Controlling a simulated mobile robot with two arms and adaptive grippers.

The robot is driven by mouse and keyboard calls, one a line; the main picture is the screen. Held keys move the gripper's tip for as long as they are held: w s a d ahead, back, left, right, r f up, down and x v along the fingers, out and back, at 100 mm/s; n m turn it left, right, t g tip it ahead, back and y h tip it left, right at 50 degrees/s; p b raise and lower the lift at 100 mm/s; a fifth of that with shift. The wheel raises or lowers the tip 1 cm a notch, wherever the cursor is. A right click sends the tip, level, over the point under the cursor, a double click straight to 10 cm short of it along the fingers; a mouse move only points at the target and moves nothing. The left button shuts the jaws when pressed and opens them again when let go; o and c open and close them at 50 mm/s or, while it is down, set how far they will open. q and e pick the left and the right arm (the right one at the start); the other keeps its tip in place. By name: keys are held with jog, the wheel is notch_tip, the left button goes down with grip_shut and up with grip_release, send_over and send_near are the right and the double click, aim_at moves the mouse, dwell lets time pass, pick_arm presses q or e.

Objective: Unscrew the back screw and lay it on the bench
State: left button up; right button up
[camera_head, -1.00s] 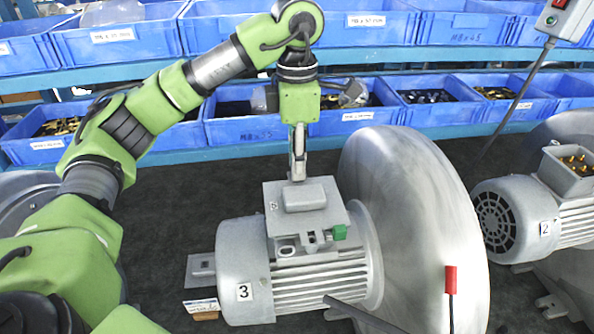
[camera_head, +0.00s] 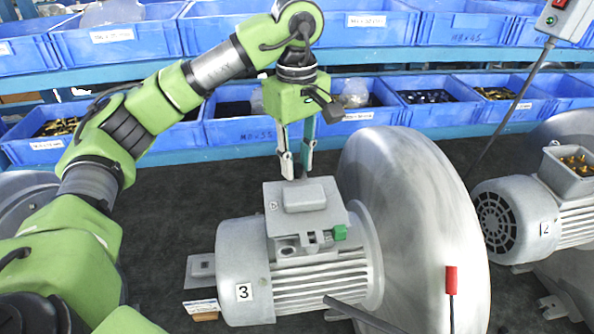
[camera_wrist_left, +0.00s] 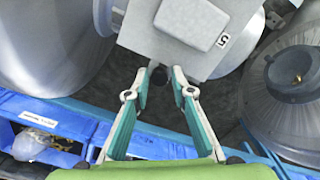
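The grey motor marked 3 (camera_head: 243,292) lies on the bench with a grey terminal box (camera_head: 305,197) on top. My left gripper (camera_head: 296,170) points straight down just behind the box's back edge. In the left wrist view its two fingers (camera_wrist_left: 158,82) are apart. The screw is not clear in the head view. My right gripper is not in view.
A large round blower housing (camera_head: 420,225) stands right of the motor. Another motor marked 2 (camera_head: 505,220) is farther right. Blue bins (camera_head: 245,130) line the back. Dark bench surface (camera_head: 180,220) is free left of the motor.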

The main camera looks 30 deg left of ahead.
aim_at(297, 166)
pick_arm(q)
grip_shut()
jog(key=n, duration=0.3)
jog(key=shift+n, duration=0.4)
jog(key=shift+r+p, duration=0.6)
jog(key=shift+r+p, duration=0.65)
jog(key=shift+r, duration=1.25)
